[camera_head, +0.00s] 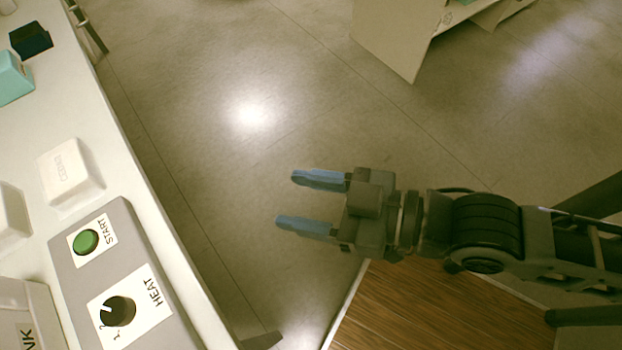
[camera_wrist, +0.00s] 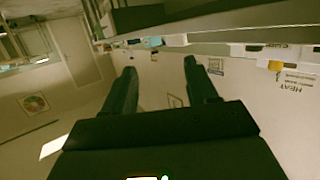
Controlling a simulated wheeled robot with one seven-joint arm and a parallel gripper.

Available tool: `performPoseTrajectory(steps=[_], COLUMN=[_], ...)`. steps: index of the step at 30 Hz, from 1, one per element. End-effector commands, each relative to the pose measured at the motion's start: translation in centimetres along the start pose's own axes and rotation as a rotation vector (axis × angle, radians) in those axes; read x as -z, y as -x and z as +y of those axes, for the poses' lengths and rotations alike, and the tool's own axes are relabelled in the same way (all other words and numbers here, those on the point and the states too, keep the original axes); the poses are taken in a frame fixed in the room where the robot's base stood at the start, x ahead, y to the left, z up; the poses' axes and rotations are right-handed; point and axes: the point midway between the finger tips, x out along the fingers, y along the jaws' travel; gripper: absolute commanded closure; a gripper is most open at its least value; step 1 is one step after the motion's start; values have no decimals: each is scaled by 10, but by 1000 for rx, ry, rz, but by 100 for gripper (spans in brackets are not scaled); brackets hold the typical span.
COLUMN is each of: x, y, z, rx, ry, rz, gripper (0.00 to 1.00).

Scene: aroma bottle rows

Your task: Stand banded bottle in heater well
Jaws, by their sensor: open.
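My gripper (camera_head: 306,204) has two blue fingers held apart with nothing between them. In the head view it is over the bare floor, to the right of the white counter. The fingers also show dark in the wrist view (camera_wrist: 160,82), open and empty. A grey control box (camera_head: 120,250) lies on the counter, with a green START button (camera_head: 86,242) and a black HEAT knob (camera_head: 118,311). I cannot make out a heater well on it. No banded bottle can be made out in either view.
The white counter (camera_head: 150,215) runs along the left, its edge between the control box and my gripper. A white block (camera_head: 70,172), a teal object (camera_head: 12,78) and a dark box (camera_head: 31,39) stand on it. A wooden surface (camera_head: 430,310) lies below my arm.

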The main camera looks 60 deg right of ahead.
Motion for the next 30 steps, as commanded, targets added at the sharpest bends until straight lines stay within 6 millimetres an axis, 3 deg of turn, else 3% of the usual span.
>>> performPoseTrajectory(steps=[1,3,6,10,15,30], x=[-8,-13,-16,-16,-15,-15], y=[22,47,76,102,113,112], z=[9,15,19,19,18,18], rx=[-48,-100,-159,-207,-228,-227], ry=[-11,-22,-38,-51,-57,-56], rz=[-17,-23,-28,-30,-30,-29], gripper=[42,42,42,42,42,42])
